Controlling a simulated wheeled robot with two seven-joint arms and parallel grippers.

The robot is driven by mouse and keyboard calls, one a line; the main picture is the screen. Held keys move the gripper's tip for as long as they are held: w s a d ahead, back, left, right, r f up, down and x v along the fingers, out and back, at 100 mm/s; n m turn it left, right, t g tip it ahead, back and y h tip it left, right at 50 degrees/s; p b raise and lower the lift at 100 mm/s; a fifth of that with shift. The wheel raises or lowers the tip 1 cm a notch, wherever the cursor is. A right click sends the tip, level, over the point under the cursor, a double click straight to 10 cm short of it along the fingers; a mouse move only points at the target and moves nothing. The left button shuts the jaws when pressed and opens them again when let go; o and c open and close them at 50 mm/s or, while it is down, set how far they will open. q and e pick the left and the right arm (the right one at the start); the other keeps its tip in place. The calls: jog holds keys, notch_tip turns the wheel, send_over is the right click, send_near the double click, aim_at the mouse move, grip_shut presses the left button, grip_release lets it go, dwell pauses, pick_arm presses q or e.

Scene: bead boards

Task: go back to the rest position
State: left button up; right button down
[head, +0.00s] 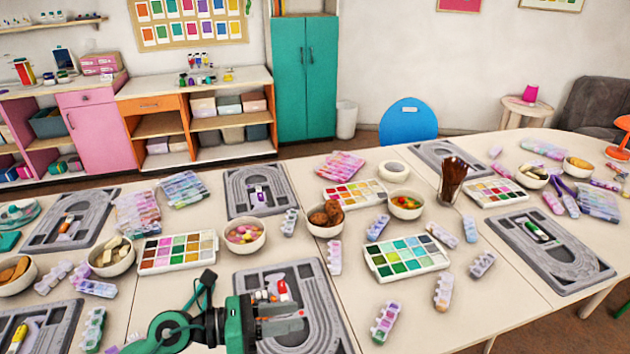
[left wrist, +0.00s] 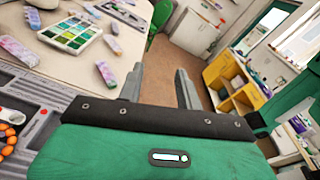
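My left gripper (head: 292,318) is green with grey fingers and reaches over the front middle of the table, above a grey bead board (head: 330,322). In the left wrist view the two fingers of my left gripper (left wrist: 160,88) stand apart with nothing between them. Beyond them that view shows floor and cabinets. The gripper's body and arm hide part of the board. Red and orange beads (left wrist: 9,132) lie on the board at the left of the wrist view. My right gripper is in neither view.
The table is crowded. Bowls of beads (head: 244,234), colour palettes (head: 178,252), a palette of greens (head: 408,256) and several pastel bead boxes (head: 387,321) stand around the boards. Another board (head: 549,252) lies at the right. A cup of brushes (head: 450,180) stands upright.

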pick_arm(q)
jog(key=w+a+r+n+t+y, duration=0.2)
jog(key=a+r+n+t+y, duration=0.15)
jog(key=n+t, duration=0.6)
jog(key=w+a+r+n+t+y, duration=0.2)
jog(key=a+r+n+t, duration=0.3)
jog(key=n, duration=0.7)
jog(key=s+a+f+n+g+y, duration=0.2)
jog(key=a+f+n+y, duration=0.4)
jog(key=n, duration=0.3)
jog(key=s+a+f+n+g+y, duration=0.2)
jog(key=a+f+n+g+y, duration=0.15)
jog(key=f+n+y, duration=0.4)
jog(key=s+f+n+g+h, duration=0.3)
jog(key=s+f+n+g, duration=0.6)
jog(key=s, duration=0.9)
notch_tip(320, 180, down, 35)
jog(key=m+g, duration=0.2)
jog(key=s+a+f+g, duration=0.1)
jog(key=s+a+f, duration=0.1)
jog(key=s+f, duration=1.7)
jog(key=shift+s+a, duration=0.35)
jog(key=shift+a, duration=0.05)
